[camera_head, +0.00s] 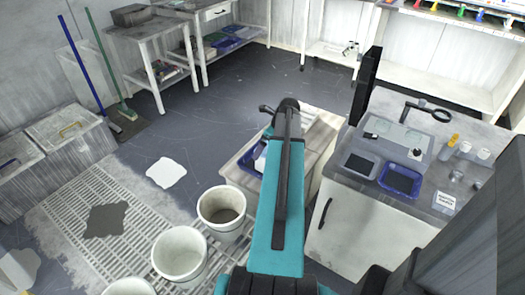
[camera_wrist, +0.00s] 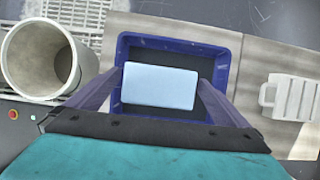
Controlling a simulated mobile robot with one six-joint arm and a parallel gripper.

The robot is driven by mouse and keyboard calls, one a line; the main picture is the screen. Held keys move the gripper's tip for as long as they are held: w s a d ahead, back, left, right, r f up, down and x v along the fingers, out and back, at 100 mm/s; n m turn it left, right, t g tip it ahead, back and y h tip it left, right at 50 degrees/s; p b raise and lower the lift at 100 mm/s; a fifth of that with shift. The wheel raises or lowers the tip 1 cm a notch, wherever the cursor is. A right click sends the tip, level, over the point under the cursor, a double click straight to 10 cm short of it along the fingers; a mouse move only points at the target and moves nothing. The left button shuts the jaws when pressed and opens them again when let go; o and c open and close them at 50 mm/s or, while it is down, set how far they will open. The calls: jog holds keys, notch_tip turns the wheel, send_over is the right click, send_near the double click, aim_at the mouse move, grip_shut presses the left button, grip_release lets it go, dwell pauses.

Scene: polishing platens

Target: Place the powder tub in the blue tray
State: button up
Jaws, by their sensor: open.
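A pale blue, box-shaped tub, which I take for the powder tub (camera_wrist: 160,86), lies inside the blue tray (camera_wrist: 180,47) in the wrist view. The tray has a dark floor and stands on a low bench. My gripper (camera_wrist: 158,76) is open, with one finger to the left and one to the right of the tub. Gaps show between both fingers and the tub; I cannot tell their exact height above it. In the head view my arm hides most of the tray (camera_head: 245,163), and only a pale edge of the tub (camera_head: 261,162) shows.
A grey-white bucket (camera_wrist: 38,60) stands left of the tray, and a pale handled container (camera_wrist: 289,97) lies to its right on the bench. Open floor (camera_head: 270,75) lies behind the bench.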

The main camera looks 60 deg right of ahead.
jog(key=v, duration=0.7)
jog(key=shift+s+r, duration=0.15)
jog(key=shift+r, duration=0.2)
dwell(0.4)
